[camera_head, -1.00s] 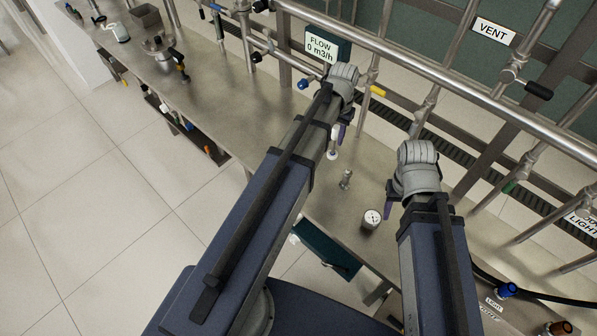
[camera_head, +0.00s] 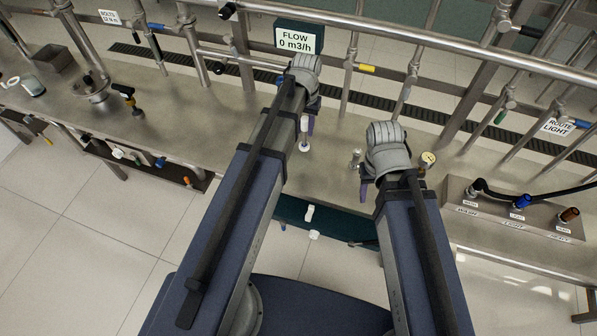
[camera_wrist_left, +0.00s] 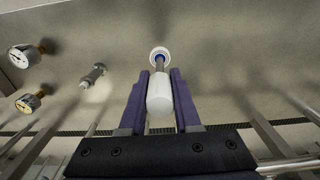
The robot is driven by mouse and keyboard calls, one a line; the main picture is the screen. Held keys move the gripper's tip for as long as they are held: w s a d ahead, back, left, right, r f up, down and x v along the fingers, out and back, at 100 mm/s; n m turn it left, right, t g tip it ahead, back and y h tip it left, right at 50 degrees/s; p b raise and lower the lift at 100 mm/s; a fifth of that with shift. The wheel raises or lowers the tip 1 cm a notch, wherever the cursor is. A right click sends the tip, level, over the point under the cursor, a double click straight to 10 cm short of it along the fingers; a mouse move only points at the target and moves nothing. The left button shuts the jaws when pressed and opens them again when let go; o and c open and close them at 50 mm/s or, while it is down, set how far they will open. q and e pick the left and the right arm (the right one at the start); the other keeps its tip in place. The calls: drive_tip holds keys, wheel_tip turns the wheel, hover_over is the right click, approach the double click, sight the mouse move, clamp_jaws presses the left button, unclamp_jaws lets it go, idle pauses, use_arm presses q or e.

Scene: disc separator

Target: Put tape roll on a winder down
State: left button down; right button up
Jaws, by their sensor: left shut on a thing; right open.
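The tape roll on a winder (camera_head: 304,130) is a slim white piece with a round white end, hanging below my left gripper (camera_head: 311,122) over the steel bench. In the left wrist view, the purple fingers of my left gripper (camera_wrist_left: 157,90) are shut on its white body (camera_wrist_left: 159,92). A bluish-grey shaft leads to its ringed round end (camera_wrist_left: 159,54). I cannot tell whether that end touches the bench. My right gripper (camera_head: 364,190) is open and looks empty near the front of the bench, its jaws partly hidden by its wrist.
A small metal fitting (camera_head: 356,158) and a round gauge (camera_head: 428,158) stand near the right gripper. The left wrist view shows two gauges (camera_wrist_left: 24,55) at left. Pipes and a flow display (camera_head: 298,37) line the back. A switch box (camera_head: 520,205) stands right.

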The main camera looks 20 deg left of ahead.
use_arm(q)
wheel_tip(320, 180, down, 10)
drive_tip(key=s+d+n+b, duration=0.1)
drive_tip(key=s+n+b, duration=0.1)
drive_tip(key=b, duration=0.8)
drive_tip(key=shift+s+r+n, duration=0.15)
drive_tip(key=shift+s+n, duration=0.15)
drive_tip(key=shift+n, duration=0.1)
drive_tip(key=c, duration=0.6)
unclamp_jaws()
wheel_tip(320, 180, up, 12)
drive_tip(key=p, duration=1.2)
drive_tip(key=s+d+m, duration=0.2)
drive_tip(key=s+d, duration=0.1)
drive_tip(key=s, duration=0.1)
drive_tip(key=s+d+m, duration=0.2)
drive_tip(key=s+d, duration=0.2)
drive_tip(key=s, duration=0.1)
drive_tip(key=s+d+m+y, duration=0.1)
drive_tip(key=s+d+m, duration=0.1)
drive_tip(key=s, duration=0.3)
drive_tip(key=shift+s+d+r, duration=0.1)
drive_tip(key=shift+s+d, duration=0.1)
drive_tip(key=shift+d, duration=0.55)
